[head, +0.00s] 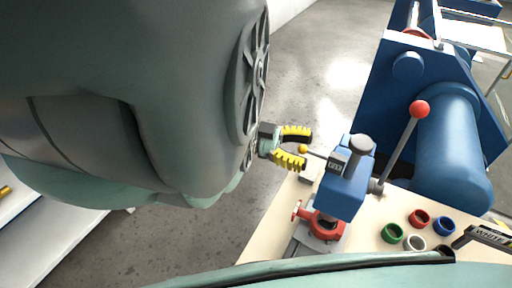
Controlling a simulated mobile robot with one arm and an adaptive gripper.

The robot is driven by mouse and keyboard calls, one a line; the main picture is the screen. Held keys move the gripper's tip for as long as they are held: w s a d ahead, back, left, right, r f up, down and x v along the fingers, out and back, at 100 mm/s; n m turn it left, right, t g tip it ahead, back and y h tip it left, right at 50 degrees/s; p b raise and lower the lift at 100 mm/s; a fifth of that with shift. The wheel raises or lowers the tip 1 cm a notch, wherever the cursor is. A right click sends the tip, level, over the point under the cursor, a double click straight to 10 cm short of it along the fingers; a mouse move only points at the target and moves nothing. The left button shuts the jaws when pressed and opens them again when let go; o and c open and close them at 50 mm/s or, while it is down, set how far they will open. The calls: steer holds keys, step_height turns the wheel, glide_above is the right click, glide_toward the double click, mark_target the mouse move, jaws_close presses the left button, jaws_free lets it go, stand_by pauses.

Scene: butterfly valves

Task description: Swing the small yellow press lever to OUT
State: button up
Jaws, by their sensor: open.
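The small press lever (314,152) is a thin rod with a yellow ball knob (303,149). It sticks out to the left from a dark block with a light marking (339,160) on the blue press (345,187). The marking is too small to read, so I cannot tell which position the lever is in. My gripper (301,147) has yellow and black fingers and is open. In the head view the knob appears between its fingertips, with one finger above and one below. I cannot tell whether either finger touches it.
A long lever with a red knob (419,109) rises right of the press. A red valve (327,227) sits in front of the press on the bench (262,240). Coloured rings (419,219) lie at right. A big blue machine (455,140) stands behind. Floor (300,75) is clear.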

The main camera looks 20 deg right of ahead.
steer(key=shift+o, duration=0.4)
jaws_close()
